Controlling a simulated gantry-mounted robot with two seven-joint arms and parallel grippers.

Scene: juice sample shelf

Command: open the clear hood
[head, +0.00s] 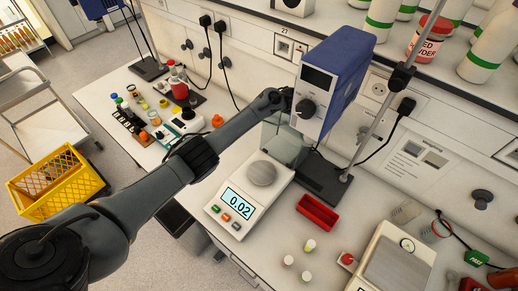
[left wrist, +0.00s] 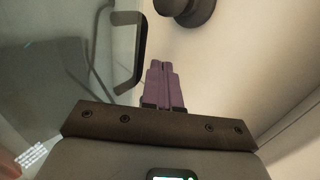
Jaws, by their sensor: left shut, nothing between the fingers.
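The clear hood (head: 288,143) is a greenish see-through box at the back of the white balance (head: 233,221), partly hidden by my left arm and the blue stirrer. In the left wrist view the hood's clear panel (left wrist: 60,70) fills the left side, with a dark bar handle (left wrist: 139,50) on its edge. My left gripper (left wrist: 166,66) has purple fingers pressed together and empty, just right of the handle and apart from it in the picture. In the head view its fingers are hidden near the blue stirrer. My right gripper is not in view.
A blue stirrer (head: 342,68) on a metal stand rises close to my left wrist. A red tray (head: 318,212) and small vials (head: 309,245) lie right of the balance. A dark round knob (left wrist: 186,9) is on the wall ahead of the fingers.

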